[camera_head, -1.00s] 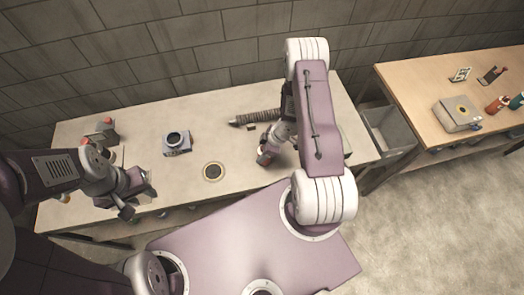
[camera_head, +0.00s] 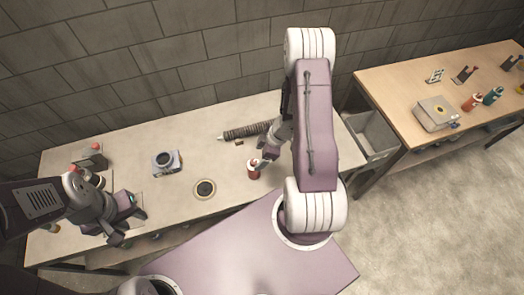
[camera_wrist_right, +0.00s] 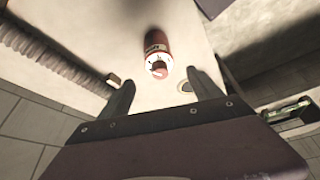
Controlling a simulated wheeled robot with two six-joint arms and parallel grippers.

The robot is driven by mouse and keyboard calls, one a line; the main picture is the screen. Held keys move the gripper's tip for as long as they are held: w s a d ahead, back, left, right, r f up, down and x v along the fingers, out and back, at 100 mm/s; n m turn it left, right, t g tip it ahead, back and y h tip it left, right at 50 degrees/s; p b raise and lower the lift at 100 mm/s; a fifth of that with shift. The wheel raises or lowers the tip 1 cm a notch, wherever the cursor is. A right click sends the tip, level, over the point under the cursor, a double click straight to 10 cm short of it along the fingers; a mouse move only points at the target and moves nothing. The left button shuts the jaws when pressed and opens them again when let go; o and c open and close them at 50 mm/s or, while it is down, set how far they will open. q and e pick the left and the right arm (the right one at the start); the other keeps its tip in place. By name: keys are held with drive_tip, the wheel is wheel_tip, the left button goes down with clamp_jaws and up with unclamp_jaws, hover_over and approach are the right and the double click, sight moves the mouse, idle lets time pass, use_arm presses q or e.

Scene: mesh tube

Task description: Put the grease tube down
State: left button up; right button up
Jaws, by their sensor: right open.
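The grease tube, a red tube with a white end (camera_head: 253,171), stands on the light workbench (camera_head: 215,140) near its front edge. It also shows in the right wrist view (camera_wrist_right: 157,48), just beyond the fingertips. My right gripper (camera_head: 264,158) is open beside the tube, with a clear gap between its fingers in the wrist view (camera_wrist_right: 160,78). My right arm covers the right part of the bench.
A ridged hose-like part (camera_head: 246,131) lies behind the tube, with a small brown block (camera_head: 239,142) near it. A dark-centred ring (camera_head: 205,188) and a grey boxed device (camera_head: 166,162) are to the left. A grey bin (camera_head: 372,135) stands between the benches.

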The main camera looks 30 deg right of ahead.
wheel_tip(320, 180, up, 13)
drive_tip(key=w+d+m+h, duration=0.1)
drive_tip(key=d+m+h, duration=0.1)
drive_tip(key=m+h, duration=0.35)
drive_tip(key=s+a+r+m+g+y, duration=0.1)
drive_tip(key=s+a+r+m+y, duration=0.1)
drive_tip(key=s+a+r+m, duration=0.55)
use_arm(q)
wheel_tip(320, 180, down, 10)
drive_tip(key=b, duration=1)
drive_tip(key=shift+r, duration=0.15)
use_arm(e)
wheel_tip(320, 180, down, 13)
drive_tip(key=a+n, duration=0.1)
drive_tip(key=shift+s+a+n, duration=0.2)
drive_tip(key=shift+a+n, duration=0.1)
drive_tip(key=shift+n, duration=0.1)
drive_tip(key=shift+r, duration=0.15)
